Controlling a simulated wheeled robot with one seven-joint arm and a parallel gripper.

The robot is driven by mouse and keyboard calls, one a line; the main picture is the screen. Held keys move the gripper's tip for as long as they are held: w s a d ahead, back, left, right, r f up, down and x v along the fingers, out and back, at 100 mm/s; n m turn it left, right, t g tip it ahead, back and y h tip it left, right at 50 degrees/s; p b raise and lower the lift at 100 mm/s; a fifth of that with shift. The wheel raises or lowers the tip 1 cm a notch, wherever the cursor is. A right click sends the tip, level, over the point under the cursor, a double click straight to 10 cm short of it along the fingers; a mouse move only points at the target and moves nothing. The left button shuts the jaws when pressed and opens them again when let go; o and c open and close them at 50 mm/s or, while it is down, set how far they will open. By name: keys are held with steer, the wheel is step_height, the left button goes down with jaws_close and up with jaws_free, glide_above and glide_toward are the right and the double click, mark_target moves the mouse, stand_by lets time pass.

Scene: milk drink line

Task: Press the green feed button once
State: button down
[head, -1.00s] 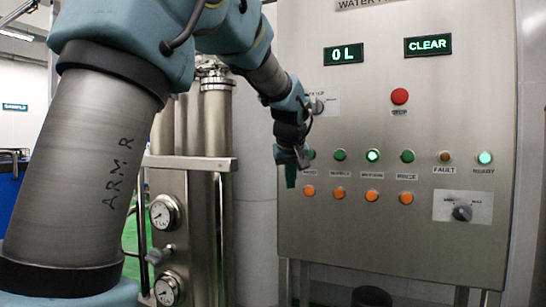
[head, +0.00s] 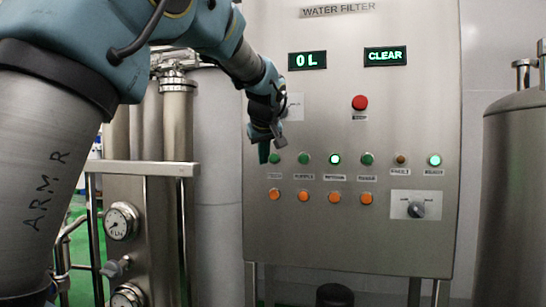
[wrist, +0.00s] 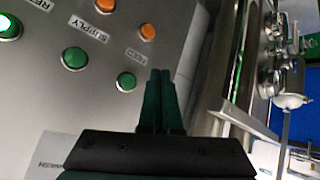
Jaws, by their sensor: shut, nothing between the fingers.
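The green feed button (head: 274,158) is the leftmost in the upper button row on the steel control panel. In the wrist view it is the small unlit green button (wrist: 126,82), with a partly legible label beside it. My gripper (head: 264,153) is shut and empty, just left of the feed button in the head view. In the wrist view its dark green fingertips (wrist: 160,74) show just right of the button. They do not cover it, and I cannot tell how far they are from the panel face.
Other green buttons, one lit (head: 335,159), continue the row, with orange buttons (head: 304,196) below. A red button (head: 360,102) and a rotary knob (head: 416,209) are on the panel. Pipes with gauges (head: 121,221) stand at left, a steel tank (head: 515,190) at right.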

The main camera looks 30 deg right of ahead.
mark_target(272, 156)
steer(key=w+d+p, duration=0.5)
steer(key=shift+w, duration=0.2)
stand_by(0.3)
steer(key=shift+w+d+p, duration=0.15)
steer(key=shift+p, duration=0.3)
stand_by(1.4)
steer(key=shift+w+d, duration=0.15)
steer(key=shift+d, duration=0.05)
steer(key=shift+w+d+p, duration=0.3)
steer(key=shift+w+p, duration=0.05)
steer(key=shift+p, duration=0.1)
stand_by(0.7)
steer(key=shift+s, duration=0.1)
steer(key=shift+s+a+f+b, duration=0.15)
steer(key=shift+s+a+b, duration=0.1)
steer(key=shift+b, duration=0.3)
steer(key=shift+s+a+b, duration=0.3)
steer(key=shift+a+b, duration=0.05)
